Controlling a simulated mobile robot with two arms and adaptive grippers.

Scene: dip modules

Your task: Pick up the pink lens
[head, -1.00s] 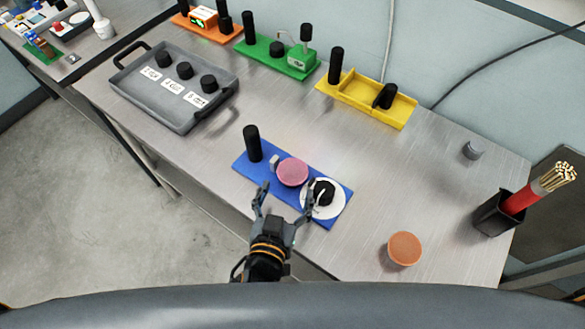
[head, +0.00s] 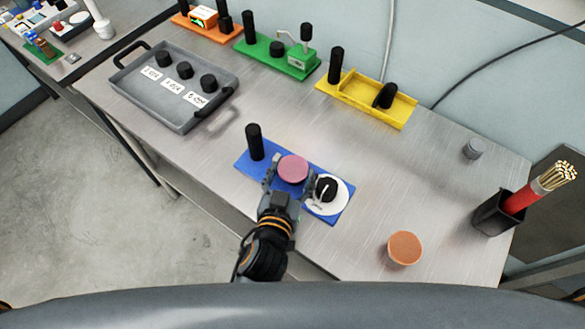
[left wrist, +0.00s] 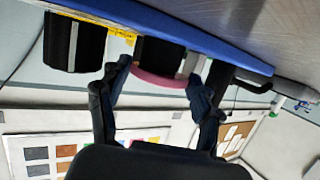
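The pink lens (head: 293,169) is a round, flat disc over the middle of the blue module (head: 246,160) on the bench. My left gripper (head: 289,180) is at the lens, one finger on each side. In the left wrist view, the pink rim (left wrist: 160,79) spans the gap between the two fingertips (left wrist: 160,82), which appear to touch it. A dark cylindrical part (left wrist: 158,54) lies against the lens in that view, between it and the blue board. I cannot tell whether the lens is apart from it. My right gripper is not in view.
On the blue module, a black post (head: 254,142) stands left of the lens and a white dial with a black knob (head: 326,188) sits close on the right. An orange disc (head: 404,248) and a black pen holder (head: 494,216) are farther right. A grey tray (head: 143,103) is behind left.

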